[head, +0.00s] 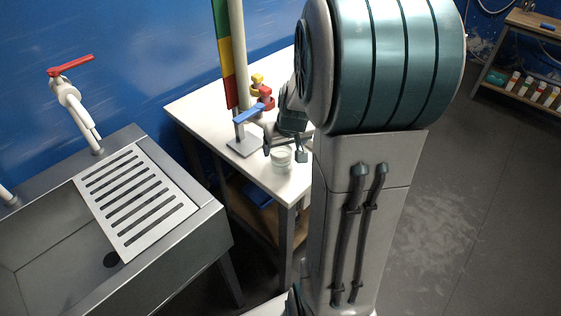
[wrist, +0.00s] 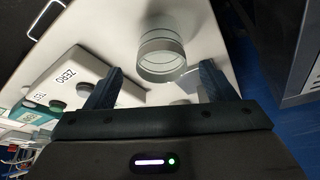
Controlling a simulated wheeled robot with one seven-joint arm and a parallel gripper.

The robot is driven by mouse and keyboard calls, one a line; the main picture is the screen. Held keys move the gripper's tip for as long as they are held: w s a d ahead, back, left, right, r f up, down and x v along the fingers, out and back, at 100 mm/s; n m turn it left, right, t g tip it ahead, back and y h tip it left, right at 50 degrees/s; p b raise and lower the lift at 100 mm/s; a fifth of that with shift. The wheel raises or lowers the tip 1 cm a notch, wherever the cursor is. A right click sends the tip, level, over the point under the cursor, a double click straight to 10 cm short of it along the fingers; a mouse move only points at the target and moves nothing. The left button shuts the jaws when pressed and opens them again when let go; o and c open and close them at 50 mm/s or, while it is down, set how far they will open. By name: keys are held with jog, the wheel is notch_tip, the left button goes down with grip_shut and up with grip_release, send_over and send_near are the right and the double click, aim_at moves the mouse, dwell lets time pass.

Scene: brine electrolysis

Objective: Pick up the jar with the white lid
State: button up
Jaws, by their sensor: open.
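The jar (head: 281,158) with a pale, whitish top stands on the white table, near its front edge. In the wrist view the jar (wrist: 161,58) is a clear glass cylinder with a pale rim, a little beyond and between my fingertips. My gripper (wrist: 157,88) is open and empty, with one dark finger on each side. In the head view my gripper (head: 285,150) is just above and beside the jar, and my arm hides part of the scene. I cannot tell if the fingers touch the jar.
The white table (head: 205,105) carries a stand (head: 243,146) with a coloured column, blue lever and red-yellow fittings. In the wrist view a white box marked ZERO (wrist: 68,88) lies left of the jar. A metal sink (head: 190,240) with a slotted rack (head: 135,200) stands left of the table.

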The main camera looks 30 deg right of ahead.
aim_at(281, 151)
jog(key=shift+w+p+x, duration=0.2)
jog(key=shift+p+x, duration=0.1)
jog(key=shift+x, duration=2.15)
jog(key=shift+a, duration=0.1)
jog(key=shift+c, duration=0.3)
jog(key=c, duration=1.1)
jog(key=shift+r, duration=0.15)
